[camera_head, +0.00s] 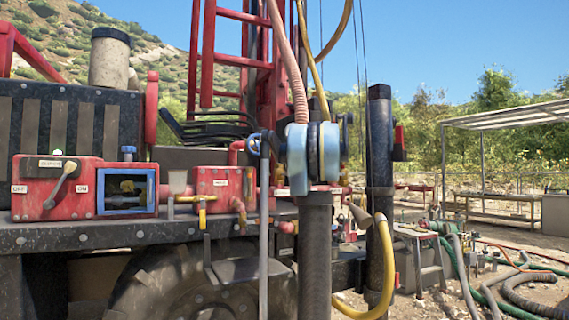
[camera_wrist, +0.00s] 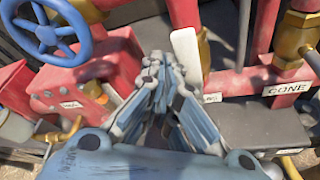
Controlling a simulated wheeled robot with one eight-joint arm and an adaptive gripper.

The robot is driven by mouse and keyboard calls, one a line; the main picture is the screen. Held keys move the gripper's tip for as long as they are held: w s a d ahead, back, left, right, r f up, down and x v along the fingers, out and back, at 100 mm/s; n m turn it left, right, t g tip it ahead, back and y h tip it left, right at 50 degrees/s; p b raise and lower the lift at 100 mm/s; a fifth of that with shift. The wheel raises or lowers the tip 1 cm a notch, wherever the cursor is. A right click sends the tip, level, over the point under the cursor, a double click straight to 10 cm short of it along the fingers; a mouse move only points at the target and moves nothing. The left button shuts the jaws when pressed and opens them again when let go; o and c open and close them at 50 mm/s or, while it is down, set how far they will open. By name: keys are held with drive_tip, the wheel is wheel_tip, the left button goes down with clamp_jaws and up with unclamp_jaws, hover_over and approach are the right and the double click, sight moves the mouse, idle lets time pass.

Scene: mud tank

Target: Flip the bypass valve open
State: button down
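My gripper (camera_wrist: 163,62) shows in the wrist view, its blue-grey fingers drawn together at the tips with nothing seen between them. A pale flat handle (camera_wrist: 187,52) stands just right of the fingertips, in front of red pipework and beside a brass part; I cannot tell whether the fingers touch it. No label reading bypass is legible, so I cannot tell for certain which handle is the bypass valve. In the head view a yellow-handled valve (camera_head: 197,203) sits on the truck deck piping. My gripper is not seen clearly in the head view, where my arm hides part of the pipework.
A blue handwheel (camera_wrist: 47,27) and a red box (camera_wrist: 85,85) lie left of my gripper. A plate marked CONE (camera_wrist: 288,89) is at right. A red switch box (camera_head: 35,195) marked OFF and ON has a lever (camera_head: 62,183). Hoses (camera_head: 480,285) cover ground at right.

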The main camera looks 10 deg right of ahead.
drive_tip(key=s+d, duration=0.1)
drive_tip(key=s, duration=0.8)
drive_tip(key=shift+d, duration=0.25)
idle(0.4)
drive_tip(key=shift+s+f, duration=0.1)
